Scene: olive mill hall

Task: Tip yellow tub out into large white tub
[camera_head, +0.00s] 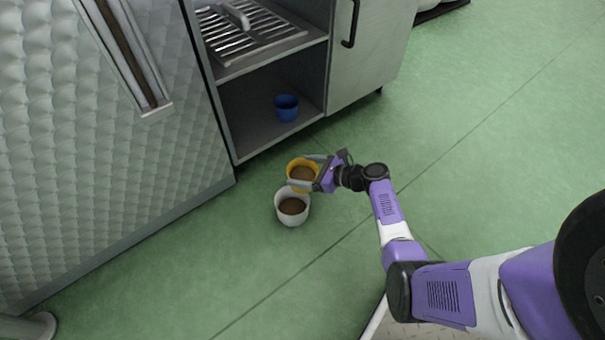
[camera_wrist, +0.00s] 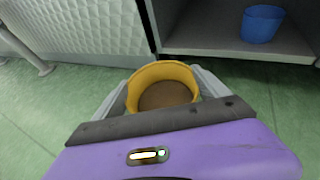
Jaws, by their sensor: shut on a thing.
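The yellow tub (camera_head: 302,173) holds brown contents and is gripped by my gripper (camera_head: 304,172), whose fingers lie on either side of it. In the wrist view the yellow tub (camera_wrist: 163,84) is between the fingers, its brown contents showing inside. It looks roughly upright in the head view. The large white tub (camera_head: 292,207) stands on the green floor just in front of it and also has brown contents inside. The yellow tub partly overlaps the white tub's far rim in the head view; I cannot tell whether they touch. The white tub is not visible in the wrist view.
A blue tub (camera_head: 286,108) stands on the lower shelf of an open metal cabinet (camera_head: 243,125); it also shows in the wrist view (camera_wrist: 262,24). A slatted rack (camera_head: 250,30) is on the shelf above. A quilted metal panel (camera_head: 90,150) is at left. The floor to the right is clear.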

